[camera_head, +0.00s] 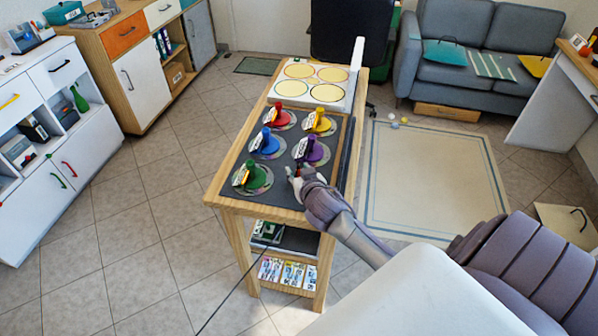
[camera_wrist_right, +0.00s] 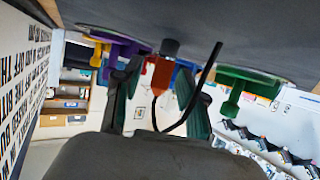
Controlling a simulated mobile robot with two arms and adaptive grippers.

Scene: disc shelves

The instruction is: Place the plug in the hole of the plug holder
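An orange-red plug (camera_wrist_right: 161,76) shows between the two fingers of my right gripper (camera_wrist_right: 160,82) in the right wrist view. A thin black cable (camera_wrist_right: 203,83) curves away from the plug. A dark round piece (camera_wrist_right: 169,47) sits at the plug's end by the table surface; I cannot tell whether it is the plug's tip or the plug holder. The fingers stand apart, with a visible gap beside the plug. In the head view, my right gripper (camera_head: 297,177) is low over the front right of the dark tabletop. The hole is not clearly visible. My left gripper is out of view.
The wooden table (camera_head: 223,202) carries red, yellow, blue, purple and green (camera_head: 252,174) knobbed discs close left of and behind the gripper. A white panel (camera_head: 316,97) with yellow circles lies at the far end. A cable (camera_head: 229,293) hangs at the front.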

